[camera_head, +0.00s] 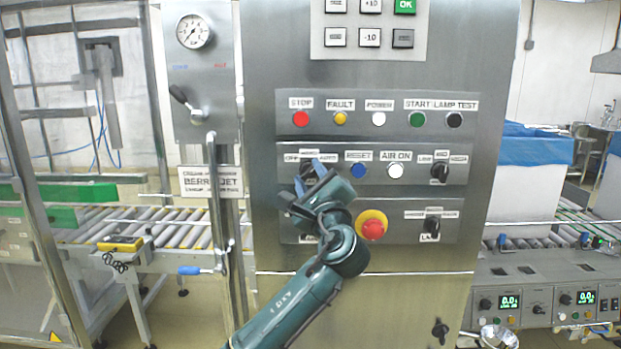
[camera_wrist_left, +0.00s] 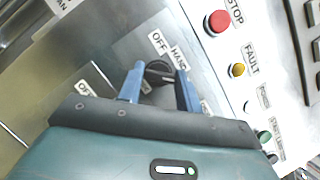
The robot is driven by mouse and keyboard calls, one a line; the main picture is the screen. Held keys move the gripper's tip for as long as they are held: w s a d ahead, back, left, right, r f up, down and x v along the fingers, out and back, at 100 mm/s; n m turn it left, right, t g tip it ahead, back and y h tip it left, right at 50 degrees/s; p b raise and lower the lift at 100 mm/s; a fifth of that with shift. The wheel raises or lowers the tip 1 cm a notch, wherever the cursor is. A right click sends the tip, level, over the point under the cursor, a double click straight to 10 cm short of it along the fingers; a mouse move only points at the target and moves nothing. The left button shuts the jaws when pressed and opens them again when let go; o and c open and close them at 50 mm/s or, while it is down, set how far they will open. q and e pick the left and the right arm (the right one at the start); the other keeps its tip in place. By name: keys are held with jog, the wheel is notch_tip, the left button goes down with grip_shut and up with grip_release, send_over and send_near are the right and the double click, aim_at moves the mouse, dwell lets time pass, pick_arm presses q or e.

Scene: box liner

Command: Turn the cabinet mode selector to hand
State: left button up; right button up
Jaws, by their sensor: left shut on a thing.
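The mode selector is a black rotary knob (camera_wrist_left: 158,72) on the steel cabinet, with OFF and HAND labels beside it in the left wrist view. My left gripper (camera_wrist_left: 159,88) has its two blue fingers on either side of the knob and is shut on it. In the head view my left gripper (camera_head: 309,176) reaches up to the selector on the left of the middle button row and covers most of it. The exact direction of the knob's pointer cannot be told. My right gripper is not in view.
A red emergency stop on a yellow ring (camera_head: 372,227) sits just right of my left wrist. A blue RESET button (camera_head: 358,171), a white AIR ON button (camera_head: 395,171) and another black selector (camera_head: 439,173) share the row. A red STOP button (camera_head: 300,119) is above.

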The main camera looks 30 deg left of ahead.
pick_arm(q)
jog(key=shift+c, duration=0.7)
jog(key=shift+n, duration=0.4)
jog(key=n+g, duration=0.1)
jog(key=n, duration=0.2)
jog(key=shift+d+g, duration=0.1)
jog(key=shift+g, duration=0.2)
jog(key=n+g, duration=0.1)
jog(key=n, duration=0.2)
jog(key=n+g+h+p, duration=0.1)
jog(key=n, duration=0.1)
jog(key=shift+r+n, duration=0.1)
jog(key=shift+n, duration=0.3)
jog(key=o, duration=1)
